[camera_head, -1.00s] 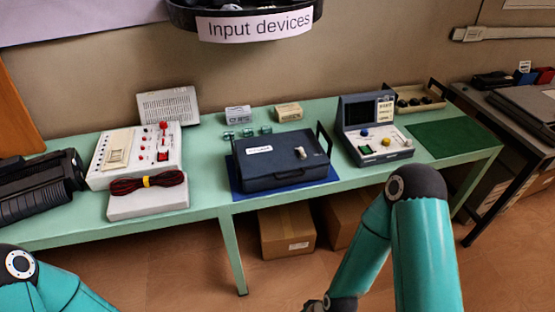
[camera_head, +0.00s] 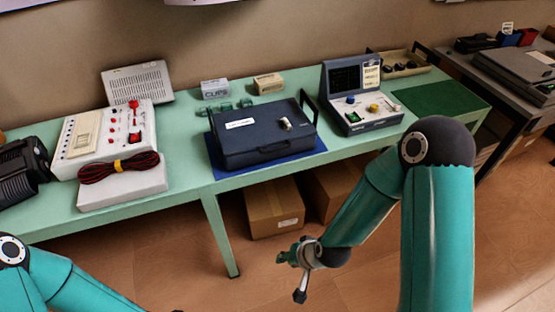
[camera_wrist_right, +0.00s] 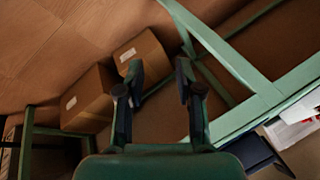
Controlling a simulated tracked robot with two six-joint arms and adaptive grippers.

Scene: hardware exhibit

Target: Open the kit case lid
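The kit case (camera_head: 255,140) is a dark blue box with a white label (camera_head: 240,123) on its lid and a handle on its front. It lies on a blue mat (camera_head: 222,170) on the green table, and its lid is shut. My right gripper (camera_head: 296,273) is below and in front of the table edge, apart from the case. The right wrist view shows its two fingers (camera_wrist_right: 160,75) spread with nothing between them. My left gripper is out of view; only its arm shows at bottom left.
The green table (camera_head: 185,205) also bears a white control panel (camera_head: 105,137), a coiled red-black cable (camera_head: 118,167) and a grey console (camera_head: 358,100) close to the case's right. Cardboard boxes (camera_head: 270,208) stand underneath. A green mat (camera_head: 440,97) lies clear at right.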

